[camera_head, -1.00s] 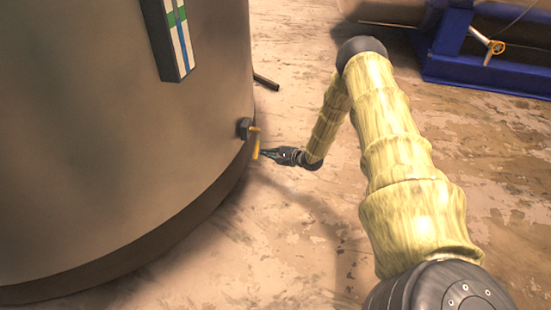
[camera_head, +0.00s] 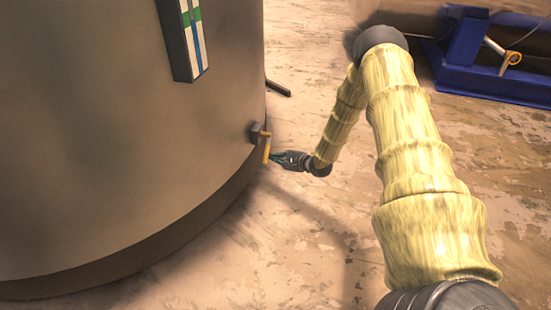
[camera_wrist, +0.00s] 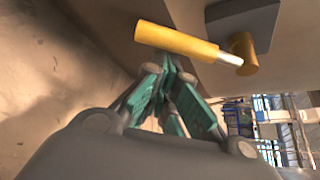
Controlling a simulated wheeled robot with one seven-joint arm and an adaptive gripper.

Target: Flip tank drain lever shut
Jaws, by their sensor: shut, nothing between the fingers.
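The tank (camera_head: 130,130) is a large grey-brown cylinder filling the left of the head view. Its drain lever (camera_head: 267,147) is a short yellow handle on a dark fitting (camera_head: 256,132) low on the tank's side. In the wrist view the yellow lever (camera_wrist: 177,40) lies across the top, joined by a pale stem to a brass-coloured part (camera_wrist: 243,54) by a grey block. My gripper (camera_head: 278,158) is shut and empty, right beside the lever. In the wrist view its green-padded fingers (camera_wrist: 170,66) meet just below the lever; I cannot tell whether they touch it.
A gauge strip (camera_head: 190,35) with green and blue marks is on the tank's side. A dark bar (camera_head: 278,88) lies low behind the tank. The worn floor around my gripper is clear.

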